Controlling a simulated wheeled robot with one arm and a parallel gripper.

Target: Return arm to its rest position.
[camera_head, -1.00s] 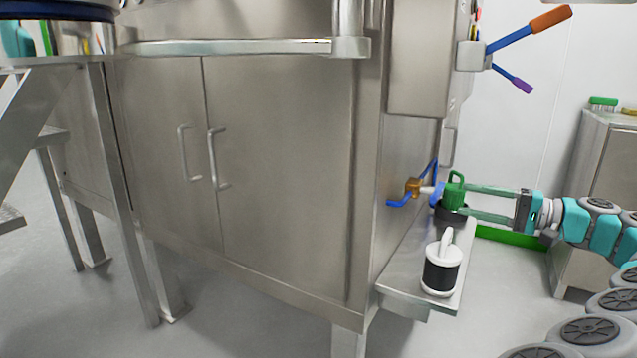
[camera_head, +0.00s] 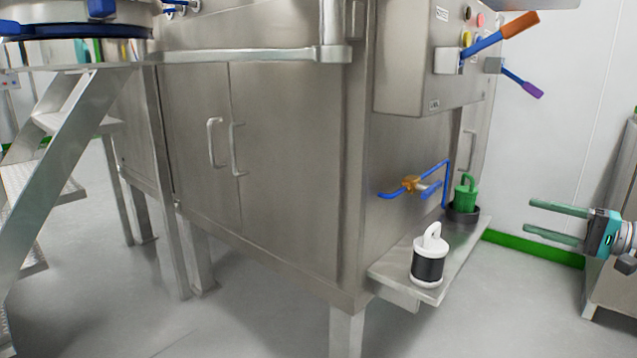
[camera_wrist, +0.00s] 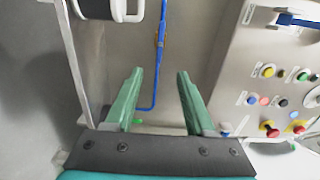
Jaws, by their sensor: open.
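My gripper (camera_head: 556,222) is at the right of the head view, with its two green fingers apart and nothing between them. It is clear of the green-handled canister (camera_head: 466,194), which stands in a dark round holder on the steel shelf. In the wrist view my open gripper (camera_wrist: 157,92) faces the steel cabinet wall and a blue pipe. Most of my arm is outside the head view.
A white and black canister (camera_head: 428,258) stands on the front of the shelf (camera_head: 440,290). A blue pipe with a brass valve (camera_head: 410,184) is above it. Blue-orange and purple levers (camera_head: 500,38) stick out by the control panel. Steel stairs (camera_head: 60,150) are at left.

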